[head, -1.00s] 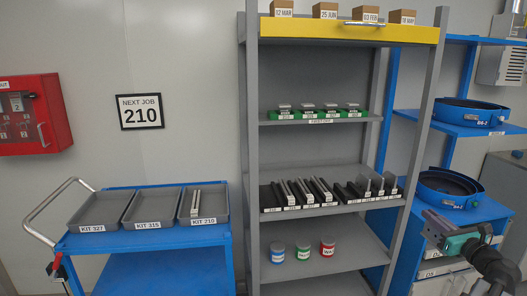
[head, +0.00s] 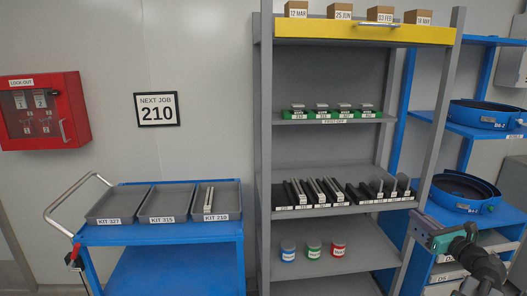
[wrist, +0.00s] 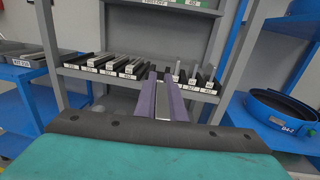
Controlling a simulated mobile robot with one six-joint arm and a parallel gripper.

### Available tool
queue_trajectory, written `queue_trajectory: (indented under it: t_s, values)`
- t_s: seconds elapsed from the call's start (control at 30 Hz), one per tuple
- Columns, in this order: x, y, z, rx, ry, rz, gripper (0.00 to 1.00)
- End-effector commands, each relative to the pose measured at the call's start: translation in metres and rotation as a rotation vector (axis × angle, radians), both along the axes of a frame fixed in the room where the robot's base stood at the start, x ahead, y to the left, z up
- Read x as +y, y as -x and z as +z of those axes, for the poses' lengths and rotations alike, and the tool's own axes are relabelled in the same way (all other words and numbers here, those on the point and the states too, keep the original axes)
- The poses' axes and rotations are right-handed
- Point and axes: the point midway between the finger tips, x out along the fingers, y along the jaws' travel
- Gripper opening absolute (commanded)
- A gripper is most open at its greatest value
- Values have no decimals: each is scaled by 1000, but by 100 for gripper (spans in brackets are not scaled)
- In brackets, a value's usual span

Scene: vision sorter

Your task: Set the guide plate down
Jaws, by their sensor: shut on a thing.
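My gripper (wrist: 163,108) has two purple fingers, shut on a thin grey guide plate (wrist: 162,103) that shows between them in the wrist view. In the head view my gripper (head: 424,231) is at the lower right, in front of the shelving's right post, and the plate is hard to make out there. In the wrist view the fingers point towards the shelf with the black racks. The KIT 210 tray (head: 229,190) on the blue cart holds light rail-like strips. The KIT 315 tray (head: 172,190) and KIT 327 tray (head: 104,222) look empty.
The black racks (head: 370,198) hold several rails and upright grey plates. Green holders (head: 300,114) stand on the shelf above, and three small cans (head: 313,250) below. The blue cart (head: 160,236) stands left of the grey shelving (head: 264,150). Blue round bowls (head: 465,190) stand at the right.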

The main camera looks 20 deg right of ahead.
Motion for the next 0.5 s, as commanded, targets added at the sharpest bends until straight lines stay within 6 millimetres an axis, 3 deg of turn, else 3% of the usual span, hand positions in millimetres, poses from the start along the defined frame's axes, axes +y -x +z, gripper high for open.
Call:
queue_trajectory:
  t_s: [0.1,0.5]
  values:
    - [21,-29,-7,0,-2,50,0]
    - [97,-114,-31,-1,-2,208,0]
